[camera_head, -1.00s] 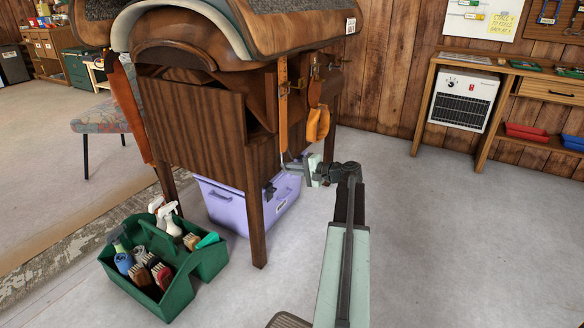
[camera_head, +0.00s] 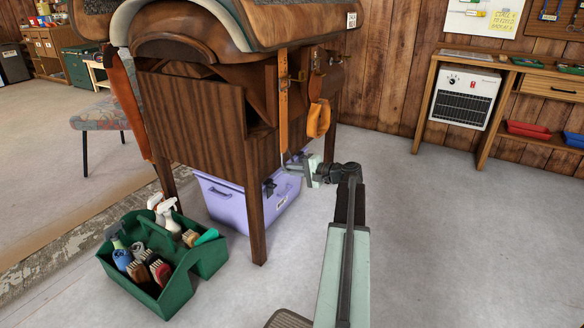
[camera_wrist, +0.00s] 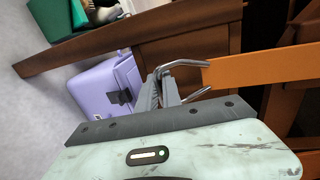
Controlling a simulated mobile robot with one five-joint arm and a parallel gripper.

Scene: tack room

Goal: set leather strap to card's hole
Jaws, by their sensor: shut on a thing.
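The leather strap (camera_head: 283,110) is a tan-orange band hanging down the side of the wooden saddle stand in the head view. In the wrist view the strap (camera_wrist: 262,66) enters from the right and ends in a bent metal loop. My gripper (camera_head: 291,161) is at the strap's lower end. In the wrist view my gripper (camera_wrist: 167,82) is shut on that metal loop. A small white card (camera_head: 351,20) with dark print hangs at the saddle's right edge, well above my gripper. Its hole is too small to make out.
The wooden stand (camera_head: 190,115) carries the saddle, close left of my gripper. A tan loop (camera_head: 318,118) hangs just right of the strap. A purple bin (camera_head: 225,205) sits beneath, and a green tote (camera_head: 178,295) stands on the floor at left. The floor to the right is clear.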

